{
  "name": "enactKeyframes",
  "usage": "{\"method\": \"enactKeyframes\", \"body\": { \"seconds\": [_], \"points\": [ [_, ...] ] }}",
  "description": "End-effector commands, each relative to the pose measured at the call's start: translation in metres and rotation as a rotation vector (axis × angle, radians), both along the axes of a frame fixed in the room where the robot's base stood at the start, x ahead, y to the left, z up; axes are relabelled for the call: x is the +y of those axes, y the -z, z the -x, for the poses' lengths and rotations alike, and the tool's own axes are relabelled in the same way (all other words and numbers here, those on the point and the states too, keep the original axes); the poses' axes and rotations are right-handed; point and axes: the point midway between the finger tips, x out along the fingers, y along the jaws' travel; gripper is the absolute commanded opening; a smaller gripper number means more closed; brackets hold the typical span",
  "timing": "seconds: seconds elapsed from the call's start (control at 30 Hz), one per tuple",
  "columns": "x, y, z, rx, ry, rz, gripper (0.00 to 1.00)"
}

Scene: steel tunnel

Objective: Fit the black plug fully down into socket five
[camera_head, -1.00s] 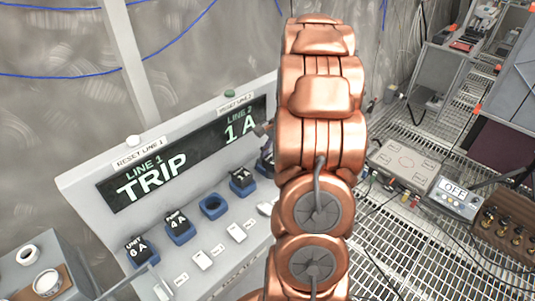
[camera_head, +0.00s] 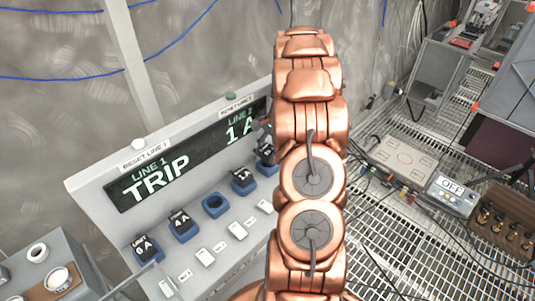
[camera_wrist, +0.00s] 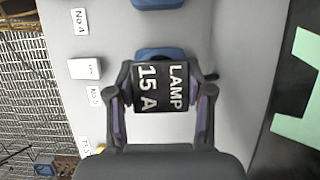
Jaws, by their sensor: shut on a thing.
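The black plug, marked LAMP 15 A (camera_wrist: 163,88), is held between the two fingers of my gripper (camera_wrist: 165,92) in the wrist view. A blue socket (camera_wrist: 160,52) shows just past the plug's upper edge, partly covered by it. A label reading No 5 (camera_wrist: 93,95) is to the left. I cannot tell whether the plug touches or enters the socket. Another blue socket (camera_wrist: 160,3) is cut off at the top.
The sloping grey panel has a dark display (camera_head: 190,160) reading TRIP and 1 A. An empty blue socket (camera_head: 214,205) sits between plugged ones. White switches (camera_head: 237,231) line the front. A control box reading OFF (camera_head: 452,187) and a wooden rack (camera_head: 503,225) are at right.

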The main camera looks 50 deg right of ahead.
Motion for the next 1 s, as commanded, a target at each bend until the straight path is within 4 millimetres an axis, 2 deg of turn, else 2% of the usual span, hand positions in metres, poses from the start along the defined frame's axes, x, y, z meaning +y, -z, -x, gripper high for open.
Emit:
{"method": "enactKeyframes", "body": {
  "seconds": [0.13,0.33,0.37,0.6,1.0],
  "points": [
    [0.0,0.016,0.002,0.006,0.0,-0.002,0.0],
    [-0.001,0.019,0.002,0.004,-0.001,0.001,0.0],
    [-0.001,0.019,0.002,0.004,0.0,0.001,0.52],
    [0.0,0.018,0.001,0.004,-0.001,0.0,0.77],
    [-0.002,0.014,0.001,0.002,-0.001,0.0,0.77]
  ]
}}
